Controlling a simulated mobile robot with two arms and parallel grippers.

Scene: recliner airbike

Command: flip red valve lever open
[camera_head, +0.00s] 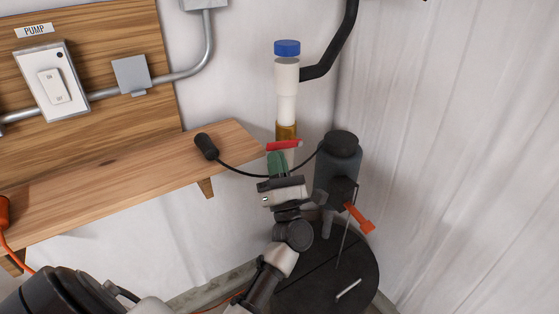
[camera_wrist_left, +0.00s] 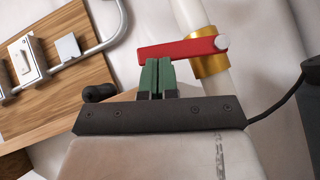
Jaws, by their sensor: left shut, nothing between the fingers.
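The red valve lever (camera_head: 284,145) sits on a brass valve (camera_head: 286,131) in a white vertical pipe (camera_head: 287,92). In the head view it lies roughly crosswise to the pipe. In the left wrist view the lever (camera_wrist_left: 180,50) extends left from its pivot at the brass body (camera_wrist_left: 208,66). My left gripper (camera_head: 276,156), with green fingers, is shut and empty, just below the lever. In the wrist view its fingertips (camera_wrist_left: 158,62) are close under the lever's free part; I cannot tell if they touch. My right gripper is not in view.
A wooden shelf (camera_head: 120,180) is at left with a black handle (camera_head: 206,146) on its end, its cable running right. A dark bottle-shaped tank (camera_head: 338,165) with an orange lever (camera_head: 358,218) stands right of my gripper. A black round surface (camera_head: 350,270) is below.

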